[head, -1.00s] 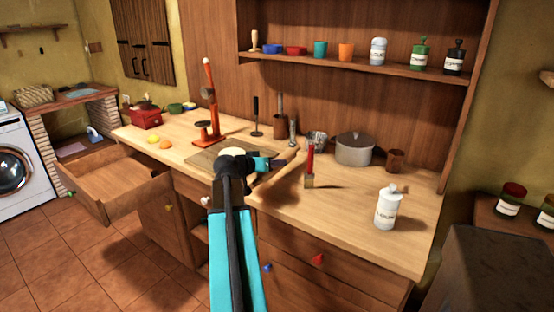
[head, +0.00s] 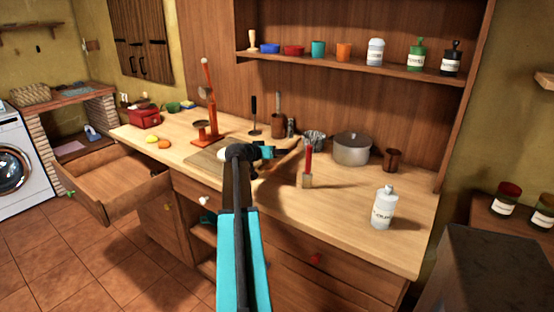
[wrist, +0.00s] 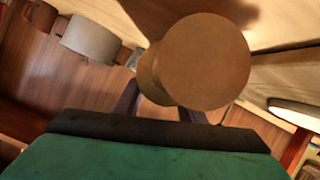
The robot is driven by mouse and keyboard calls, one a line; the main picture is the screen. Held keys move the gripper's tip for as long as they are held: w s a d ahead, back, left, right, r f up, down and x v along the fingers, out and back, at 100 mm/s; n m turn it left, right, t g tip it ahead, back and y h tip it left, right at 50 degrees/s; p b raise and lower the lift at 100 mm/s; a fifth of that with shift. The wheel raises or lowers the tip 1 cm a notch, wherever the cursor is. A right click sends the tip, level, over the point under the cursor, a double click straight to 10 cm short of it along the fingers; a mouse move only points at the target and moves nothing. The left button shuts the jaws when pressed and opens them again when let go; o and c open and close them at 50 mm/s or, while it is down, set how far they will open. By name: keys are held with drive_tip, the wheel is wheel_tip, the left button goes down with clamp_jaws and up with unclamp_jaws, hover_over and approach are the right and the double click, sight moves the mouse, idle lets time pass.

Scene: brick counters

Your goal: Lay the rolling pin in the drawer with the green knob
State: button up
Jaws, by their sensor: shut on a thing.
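My gripper (head: 266,152) is over the middle of the counter and shut on the wooden rolling pin (head: 288,158). The pin slants up to the right from the jaws in the head view, and my arm hides part of it. Its round end (wrist: 206,62) fills the upper middle of the wrist view. The drawer with the green knob (head: 70,194) is pulled out at the left end of the counter. Its inside (head: 120,178) looks empty.
The counter holds a red box (head: 145,118), an orange-red scale (head: 211,105), a cutting board (head: 205,158), a brush (head: 307,170), a pot (head: 352,149) and a white canister (head: 383,208). Closed drawers lie below. The floor left of the counter is clear.

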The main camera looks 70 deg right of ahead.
sight(267, 164)
drive_tip(key=shift+w+d, duration=0.1)
drive_tip(key=shift+d, duration=0.55)
drive_tip(key=shift+f+p, duration=0.5)
drive_tip(key=shift+f, duration=1.25)
drive_tip(key=shift+f, duration=0.15)
drive_tip(key=o, duration=1.3)
drive_tip(key=shift+o, duration=0.2)
drive_tip(key=shift+a, duration=0.1)
drive_tip(key=b+v, duration=0.2)
drive_tip(key=v, duration=1)
